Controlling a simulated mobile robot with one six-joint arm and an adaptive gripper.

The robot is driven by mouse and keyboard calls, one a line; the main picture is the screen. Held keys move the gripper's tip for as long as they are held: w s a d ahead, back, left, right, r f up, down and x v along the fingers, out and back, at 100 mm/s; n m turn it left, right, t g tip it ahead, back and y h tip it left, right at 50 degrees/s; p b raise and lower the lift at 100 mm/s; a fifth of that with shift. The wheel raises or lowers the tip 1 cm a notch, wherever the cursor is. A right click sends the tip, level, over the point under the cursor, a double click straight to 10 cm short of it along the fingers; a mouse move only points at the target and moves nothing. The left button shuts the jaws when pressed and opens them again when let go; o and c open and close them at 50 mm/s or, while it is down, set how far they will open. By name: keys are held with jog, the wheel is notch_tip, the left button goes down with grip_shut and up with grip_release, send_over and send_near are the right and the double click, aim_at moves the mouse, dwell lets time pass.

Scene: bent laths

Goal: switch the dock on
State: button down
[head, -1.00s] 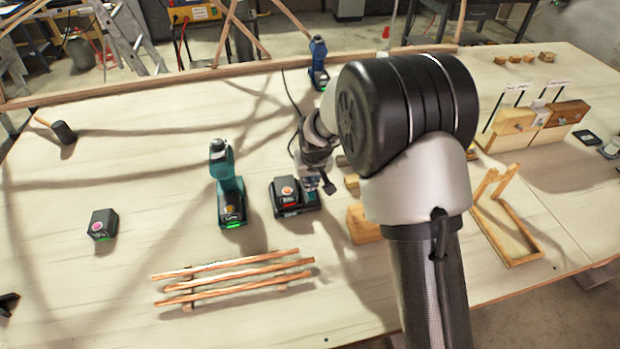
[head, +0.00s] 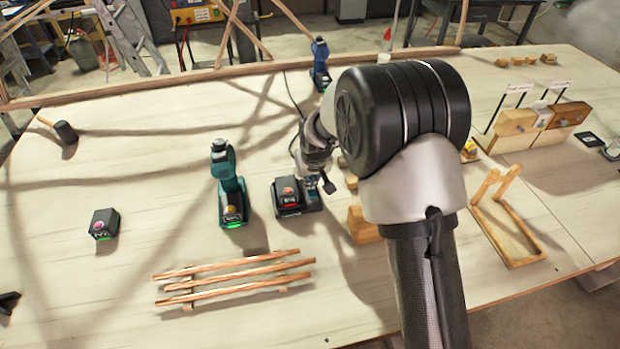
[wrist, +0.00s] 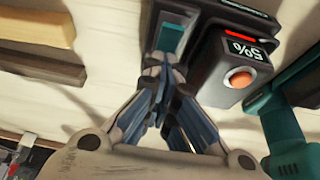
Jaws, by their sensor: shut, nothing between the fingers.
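The dock (head: 309,202) is black and stands on the bench, with a black battery (head: 286,192) seated in it. In the wrist view the battery (wrist: 236,62) shows a display reading 5%, a red bar and a round orange button (wrist: 239,77). A teal part (wrist: 173,38) lies on the dock (wrist: 203,18) beside the battery; I cannot tell if it is the switch or which way it is set. My gripper (wrist: 163,63) is shut and empty, its tips at the near edge of the teal part. Contact is unclear. In the head view my gripper (head: 328,186) is at the dock's right side.
A teal drill (head: 228,187) stands left of the dock, close by. Wooden laths (head: 235,278) lie in front, and a loose battery (head: 104,223) lies further left. Wooden blocks (head: 362,225) are at the right, partly behind my arm. The bench's left part is mostly clear.

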jog(key=shift+s+d+f, duration=0.25)
jog(key=shift+s+f, duration=0.35)
jog(key=shift+s, duration=0.15)
jog(key=shift+r, duration=0.2)
notch_tip(320, 180, up, 15)
jog(key=w+p, duration=0.1)
jog(key=p, duration=0.4)
jog(key=shift+w+a, duration=0.25)
jog(key=shift+w, duration=0.15)
jog(key=s+d+r+m, duration=0.1)
jog(key=s+d+r, duration=1)
jog(key=s+r, duration=0.25)
jog(key=s+d+m, duration=0.1)
jog(key=s+d, duration=0.2)
jog(key=s, duration=0.8)
jog(key=s+d+m+h, duration=0.1)
jog(key=s+d, duration=0.2)
jog(key=s, duration=0.8)
jog(key=shift+s+d+f+t+b, duration=0.15)
jog(key=shift+s+f+t+b, duration=0.2)
jog(key=shift+f, duration=0.1)
